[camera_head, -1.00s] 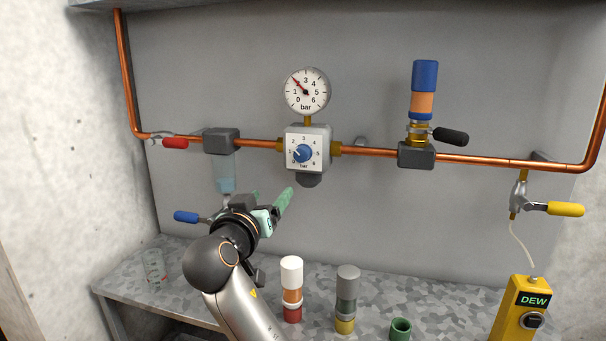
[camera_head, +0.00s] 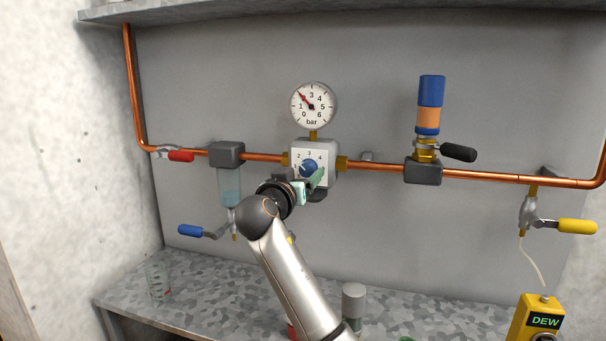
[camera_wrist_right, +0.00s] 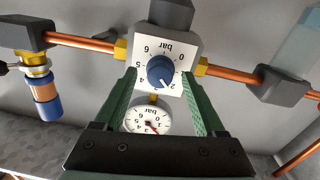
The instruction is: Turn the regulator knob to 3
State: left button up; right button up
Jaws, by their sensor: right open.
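The regulator (camera_head: 327,152) is a grey block on the copper pipe with a white dial numbered 0 to 6. Its blue knob (camera_head: 309,167) is partly covered from below by my right gripper (camera_head: 308,180) in the head view. In the right wrist view, which is upside down, the knob (camera_wrist_right: 160,70) lies between the two green fingers of the gripper (camera_wrist_right: 158,75), which are open. I cannot tell contact; a gap shows on both sides. The knob's mark seems near 1 to 2. The gauge (camera_head: 314,106) above has its red needle pointing upper left, near 2. My left gripper is not in view.
A filter bowl (camera_head: 229,185) with a blue-handled valve hangs left of the regulator. A blue and orange cylinder (camera_head: 430,105) and a black lever (camera_head: 458,152) are right of it. A yellow DEW meter (camera_head: 537,318) is lower right. The bench (camera_head: 220,285) lies below.

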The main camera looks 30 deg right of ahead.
jog(key=shift+w+d, duration=0.1)
jog(key=shift+d, duration=0.1)
grip_shut()
dwell(0.6)
